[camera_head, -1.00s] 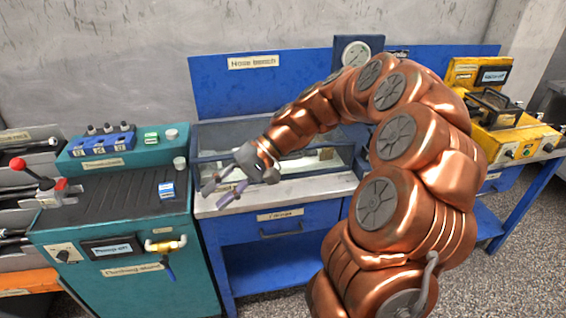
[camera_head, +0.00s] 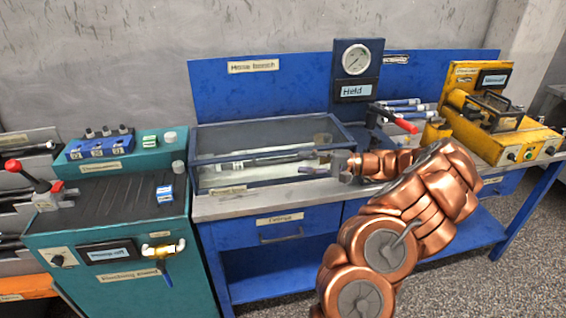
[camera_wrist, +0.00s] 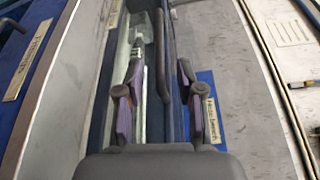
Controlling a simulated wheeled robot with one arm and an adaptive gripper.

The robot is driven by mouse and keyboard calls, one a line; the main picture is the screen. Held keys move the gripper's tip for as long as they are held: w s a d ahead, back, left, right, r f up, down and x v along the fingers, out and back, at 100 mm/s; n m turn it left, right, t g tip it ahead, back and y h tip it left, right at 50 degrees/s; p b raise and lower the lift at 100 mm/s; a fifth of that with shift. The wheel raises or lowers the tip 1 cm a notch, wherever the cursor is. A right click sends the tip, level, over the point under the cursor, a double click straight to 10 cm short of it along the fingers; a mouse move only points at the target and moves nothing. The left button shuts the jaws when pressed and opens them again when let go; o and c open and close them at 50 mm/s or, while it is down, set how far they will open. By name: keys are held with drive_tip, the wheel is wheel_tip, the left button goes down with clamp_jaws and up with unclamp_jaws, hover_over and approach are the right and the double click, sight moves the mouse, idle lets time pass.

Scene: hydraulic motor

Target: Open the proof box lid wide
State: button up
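The proof box (camera_head: 194,178) is a long, blue-framed box with clear panels on the bench. Its glassy lid (camera_head: 262,132) appears down over the top, and a dark hose lies inside. My gripper (camera_head: 322,166) is at the front right of the box. In the wrist view my gripper (camera_wrist: 160,78) is open, its two purple-padded fingers apart. A dark bar (camera_wrist: 163,55), apparently a handle on the box, lies between and beyond the fingers, and the box edge passes between them. I cannot tell whether either finger touches it.
A gauge post (camera_head: 356,60) with a "Held" display and a red-handled lever (camera_head: 396,118) stand right of the box. A yellow machine (camera_head: 505,130) is farther right. A teal flushing stand (camera_head: 110,215) adjoins the bench's left end.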

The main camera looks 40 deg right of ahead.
sight(289, 162)
drive_tip(key=shift+p+x, duration=0.55)
drive_tip(key=shift+x, duration=3)
clamp_jaws()
